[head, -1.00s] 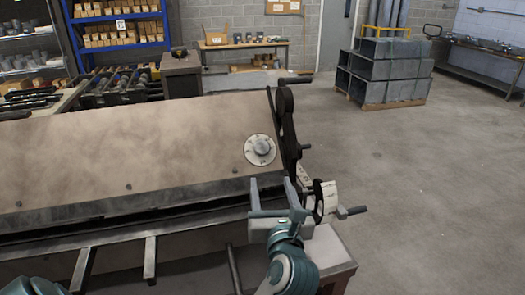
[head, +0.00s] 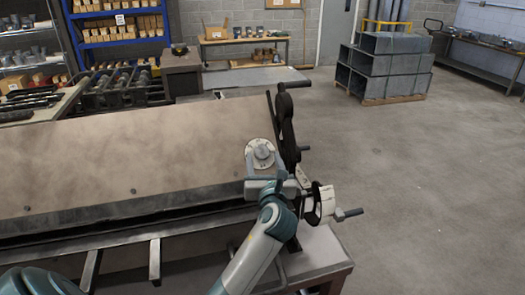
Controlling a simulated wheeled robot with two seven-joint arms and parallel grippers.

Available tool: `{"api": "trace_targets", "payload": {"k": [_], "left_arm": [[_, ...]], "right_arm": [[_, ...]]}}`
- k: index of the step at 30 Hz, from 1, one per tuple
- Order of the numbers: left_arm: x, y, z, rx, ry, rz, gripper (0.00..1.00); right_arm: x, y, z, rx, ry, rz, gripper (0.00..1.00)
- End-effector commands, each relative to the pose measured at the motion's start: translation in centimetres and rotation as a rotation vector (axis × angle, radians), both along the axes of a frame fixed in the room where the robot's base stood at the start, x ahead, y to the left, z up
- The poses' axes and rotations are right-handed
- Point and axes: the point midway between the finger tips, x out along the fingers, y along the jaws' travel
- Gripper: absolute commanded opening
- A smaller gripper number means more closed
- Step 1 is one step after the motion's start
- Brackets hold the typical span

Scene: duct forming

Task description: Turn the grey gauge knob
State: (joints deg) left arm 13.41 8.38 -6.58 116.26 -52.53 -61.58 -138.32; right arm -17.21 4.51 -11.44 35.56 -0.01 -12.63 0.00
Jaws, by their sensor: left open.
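The grey gauge knob (head: 262,151) sits on a round pale dial plate with dark marks, at the right end of the machine's sloping tan panel (head: 120,150). My left gripper (head: 264,160) is right at the dial, its two fingers apart, one to the left and one to the right of the knob. It is open. I cannot tell whether the fingers touch the knob. The gripper body covers the panel just below the dial. My right gripper is not in view.
A dark lever arm (head: 287,125) stands close to the right of the dial. Grey ducts (head: 385,65) are stacked on a pallet at the back. The floor at right is clear.

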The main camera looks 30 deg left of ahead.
Motion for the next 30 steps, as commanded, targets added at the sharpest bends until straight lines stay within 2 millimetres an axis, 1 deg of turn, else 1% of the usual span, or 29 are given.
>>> {"api": "trace_targets", "payload": {"k": [1,7,19,20,21,23,24,30], "left_arm": [[0.6,0.5,0.2,0.001,0.002,0.002,0.55],[1.9,1.7,0.1,0.001,0.001,0.001,0.55],[2.2,1.9,0.0,0.0,0.0,0.0,0.55],[2.2,1.9,0.0,0.0,0.0,0.0,0.48],[2.2,1.9,0.0,0.0,0.0,0.0,0.38],[2.2,1.9,0.0,0.0,0.0,0.0,0.24],[2.2,1.9,0.0,0.0,0.0,0.0,0.14],[2.2,1.9,-0.1,-0.001,-0.001,0.002,0.14]], "right_arm": [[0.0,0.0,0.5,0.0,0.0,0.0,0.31],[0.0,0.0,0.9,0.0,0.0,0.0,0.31],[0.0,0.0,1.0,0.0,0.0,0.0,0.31],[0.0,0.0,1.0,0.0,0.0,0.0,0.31],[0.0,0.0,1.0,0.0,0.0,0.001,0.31],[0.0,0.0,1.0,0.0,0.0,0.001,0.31],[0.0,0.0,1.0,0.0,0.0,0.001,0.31],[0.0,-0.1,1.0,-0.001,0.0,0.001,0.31]]}}
